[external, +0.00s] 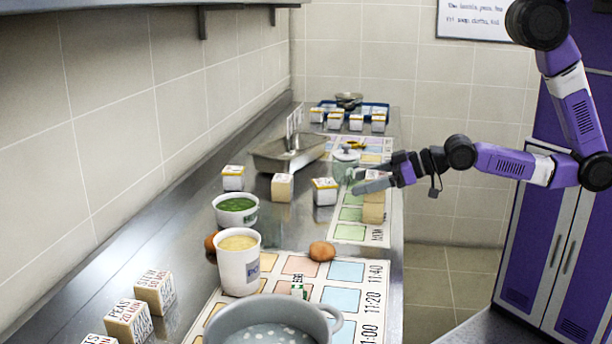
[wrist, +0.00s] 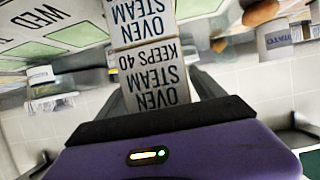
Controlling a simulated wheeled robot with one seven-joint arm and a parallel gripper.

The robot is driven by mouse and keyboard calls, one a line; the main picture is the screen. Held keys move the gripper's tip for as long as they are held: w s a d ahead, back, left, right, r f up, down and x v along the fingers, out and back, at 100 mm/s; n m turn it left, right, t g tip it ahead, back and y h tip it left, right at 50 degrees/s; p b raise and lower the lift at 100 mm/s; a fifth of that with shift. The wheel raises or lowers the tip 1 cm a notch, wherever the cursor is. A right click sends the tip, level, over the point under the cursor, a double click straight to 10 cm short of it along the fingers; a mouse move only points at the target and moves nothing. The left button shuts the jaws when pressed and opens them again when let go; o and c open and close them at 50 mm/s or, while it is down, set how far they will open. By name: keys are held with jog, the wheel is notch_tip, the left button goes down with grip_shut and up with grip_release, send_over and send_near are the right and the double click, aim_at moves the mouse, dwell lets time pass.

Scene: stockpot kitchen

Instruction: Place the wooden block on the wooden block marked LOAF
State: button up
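Two pale wooden blocks form a stack on the green-squared mat near the counter's right edge. My gripper (external: 372,183) is at the top of the stack, with its fingers on either side of the upper wooden block (wrist: 157,85). In the wrist view the fingers lie close along both sides of this block, with no clear gap. Its face reads "OVEN STEAM" and "KEEPS 40". The lower wooden block (external: 373,213) is directly beneath it and also shows "OVEN STEAM" in the wrist view (wrist: 140,24). The word LOAF is not readable in these views.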

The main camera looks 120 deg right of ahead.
jog(key=shift+s+a+r, duration=0.2)
jog(key=p+v, duration=0.1)
jog(key=v, duration=1)
jog(key=s+a+r+n+t+y, duration=0.1)
jog(key=a+n+y, duration=0.3)
jog(key=a, duration=0.5)
jog(key=s+a+r+n+t+y, duration=0.1)
jog(key=a+n+t+y, duration=0.3)
jog(key=a, duration=0.5)
jog(key=shift+s+r+n+y, duration=0.25)
jog(key=shift+r+n+y, duration=0.25)
jog(key=shift+r+y, duration=0.35)
jog(key=shift+a, duration=0.1)
